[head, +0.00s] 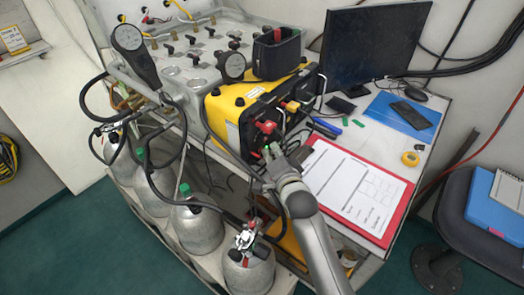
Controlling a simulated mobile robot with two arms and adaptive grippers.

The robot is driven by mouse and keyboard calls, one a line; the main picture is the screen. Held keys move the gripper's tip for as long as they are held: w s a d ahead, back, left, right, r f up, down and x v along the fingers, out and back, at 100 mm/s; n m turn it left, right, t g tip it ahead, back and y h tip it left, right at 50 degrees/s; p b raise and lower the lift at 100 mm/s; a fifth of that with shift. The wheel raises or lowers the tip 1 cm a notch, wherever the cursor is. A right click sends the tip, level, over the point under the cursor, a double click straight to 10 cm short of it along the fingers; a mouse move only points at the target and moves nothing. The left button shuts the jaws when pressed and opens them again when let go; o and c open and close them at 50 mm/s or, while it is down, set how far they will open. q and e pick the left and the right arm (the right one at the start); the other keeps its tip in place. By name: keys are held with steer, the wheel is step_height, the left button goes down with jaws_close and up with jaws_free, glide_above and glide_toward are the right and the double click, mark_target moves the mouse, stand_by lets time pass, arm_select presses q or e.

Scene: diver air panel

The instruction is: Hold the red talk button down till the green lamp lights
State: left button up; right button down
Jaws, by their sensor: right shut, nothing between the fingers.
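The yellow and black unit (232,108) stands on the bench with its dark control face turned to the lower right. A red control (266,127) on that face looks like the talk button; I cannot tell whether it is pressed. My right gripper (271,153) is shut and empty, just below the red control. The arm comes up from the bottom, and I cannot tell whether the fingertips touch the unit. I cannot make out a lit green lamp; the lower part of the face is partly hidden by the gripper. My left gripper is not in view.
A clipboard with a red border (398,216) lies right of my arm. A dark monitor (372,45) stands behind it. Grey cylinders (197,230) with hoses stand below at left. A black pouch (277,54) sits on the unit. Cables hang near the gripper.

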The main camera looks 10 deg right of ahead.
stand_by(0.4)
steer(key=shift+s+d+r+p, duration=0.1)
steer(key=shift+s+d+p, duration=0.3)
steer(key=shift+p, duration=0.15)
steer(key=shift+s+d, duration=0.15)
steer(key=shift+s, duration=0.05)
steer(key=shift+s+d+p, duration=1.25)
steer(key=shift+s+d, duration=0.1)
steer(key=shift+d, duration=0.05)
steer(key=shift+s+d, duration=0.4)
